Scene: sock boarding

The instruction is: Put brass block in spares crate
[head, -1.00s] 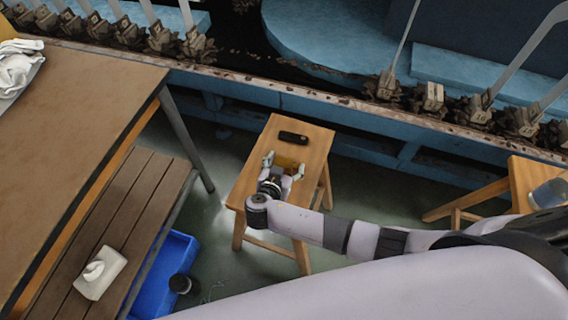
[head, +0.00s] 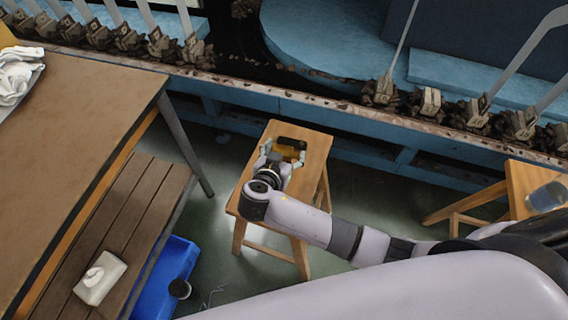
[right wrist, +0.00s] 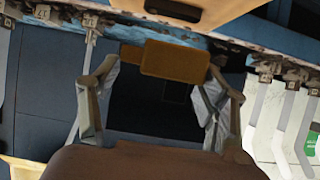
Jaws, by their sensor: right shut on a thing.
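The brass block (head: 287,152) is a small yellow-brown block between the fingers of my right gripper (head: 283,154), over the wooden stool. The right wrist view shows the brass block (right wrist: 175,60) between the two fingertips of my right gripper (right wrist: 168,72), which is shut on it. In the head view it overlaps the near side of a black object (head: 292,142); I cannot tell its exact height over the stool. A blue crate (head: 150,300) stands on the floor by the slatted bench, partly cut off by the lower edge. My left gripper is not in view.
The wooden stool (head: 312,165) stands before a blue machine (head: 300,98). At the left are a brown table (head: 85,95) with white cloth (head: 18,75) and a slatted bench (head: 130,205) with a white box (head: 100,280). A second stool (head: 525,180) holds a jar (head: 546,196).

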